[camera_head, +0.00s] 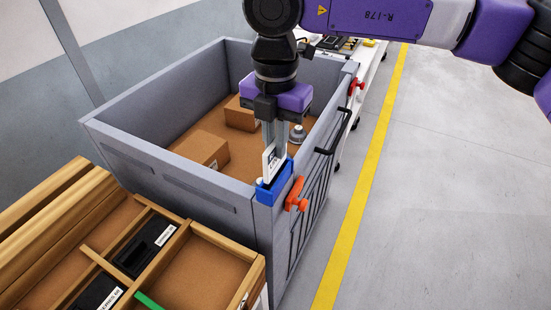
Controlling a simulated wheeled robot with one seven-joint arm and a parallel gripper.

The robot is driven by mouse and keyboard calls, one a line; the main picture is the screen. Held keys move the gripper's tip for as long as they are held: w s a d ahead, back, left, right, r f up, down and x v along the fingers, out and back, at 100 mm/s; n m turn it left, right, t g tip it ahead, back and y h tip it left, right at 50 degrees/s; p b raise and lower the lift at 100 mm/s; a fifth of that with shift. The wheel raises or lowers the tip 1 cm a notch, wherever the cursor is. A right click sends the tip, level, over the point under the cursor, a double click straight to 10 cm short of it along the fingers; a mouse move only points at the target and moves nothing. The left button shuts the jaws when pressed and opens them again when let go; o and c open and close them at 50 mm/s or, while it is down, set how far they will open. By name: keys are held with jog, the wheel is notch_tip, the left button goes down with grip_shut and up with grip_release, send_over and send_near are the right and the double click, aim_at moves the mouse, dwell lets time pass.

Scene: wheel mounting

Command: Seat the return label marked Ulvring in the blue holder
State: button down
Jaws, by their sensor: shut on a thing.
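A blue holder (268,195) sits on the near right corner of the grey bin's rim. A small white label (268,160) with dark marking stands roughly upright, slightly tilted, right over the holder. The marking is too small to read, so I cannot confirm the name Ulvring. My gripper (276,147) points down with its grey fingers shut on the label. The label's lower end meets the holder's outline; I cannot tell whether it is inside the holder or just in front of or above it.
The grey bin (180,182) contains cardboard boxes (205,149) and a small grey round object (298,133). Orange-red latches (296,195) and a black handle (338,135) stick out on its right side. A wooden divided tray (195,232) holds black labelled items. Grey floor lies open at right.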

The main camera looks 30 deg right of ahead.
aim_at(276, 162)
jog(key=shift+f, duration=2.55)
jog(key=shift+f, duration=0.25)
jog(key=c, duration=1.5)
grip_release()
jog(key=shift+r, duration=0.1)
jog(key=shift+r, duration=0.15)
notch_tip(276, 162, up, 12)
jog(key=shift+r+b, duration=0.1)
jog(key=shift+b, duration=0.5)
